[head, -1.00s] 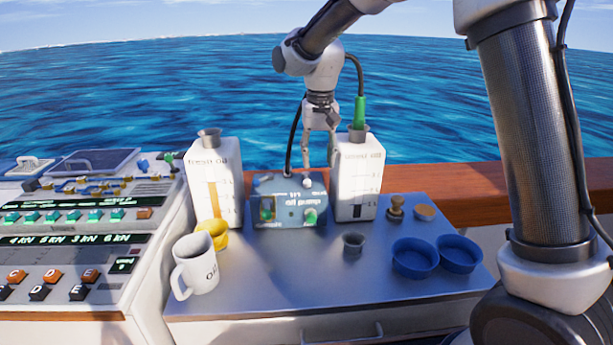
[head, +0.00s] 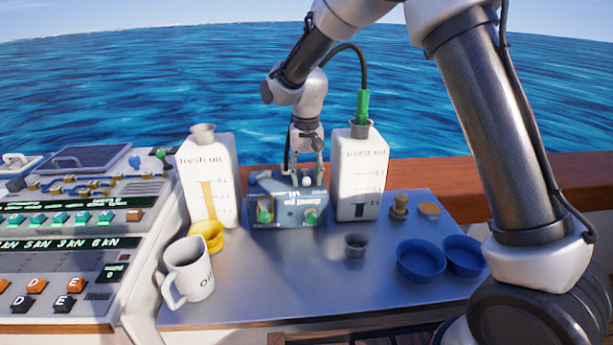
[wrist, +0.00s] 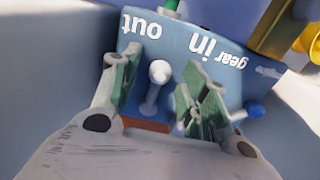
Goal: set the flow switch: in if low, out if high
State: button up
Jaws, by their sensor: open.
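The blue oil pump box (head: 287,211) stands between the fresh oil bottle and the used oil bottle on the metal top. In the wrist view its top (wrist: 180,50) carries the words "out", "in" and "gear". A white-knobbed switch lever (wrist: 158,78) sticks up from it near "out" and "in". The white knob also shows in the head view (head: 306,181). My gripper (head: 305,176) is above the back of the box. In the wrist view my gripper (wrist: 165,85) is open, with one green-padded finger on each side of the lever and nothing clamped.
The fresh oil bottle (head: 226,190) and used oil bottle (head: 349,185) flank the box closely. A green-ended hose enters the used oil bottle. A mug (head: 190,272), yellow funnel (head: 207,236), grey cup (head: 356,245) and blue bowls (head: 420,262) stand in front. A control console is at left.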

jog(key=shift+f, duration=0.35)
grip_shut()
jog(key=d+n, duration=0.1)
jog(key=n, duration=0.1)
jog(key=d+n, duration=0.1)
jog(key=n, duration=0.1)
jog(key=shift+w+d+n, duration=0.1)
jog(key=shift+w+n, duration=0.1)
jog(key=shift+n, duration=0.1)
grip_release()
notch_tip(320, 180, up, 12)
dwell(0.5)
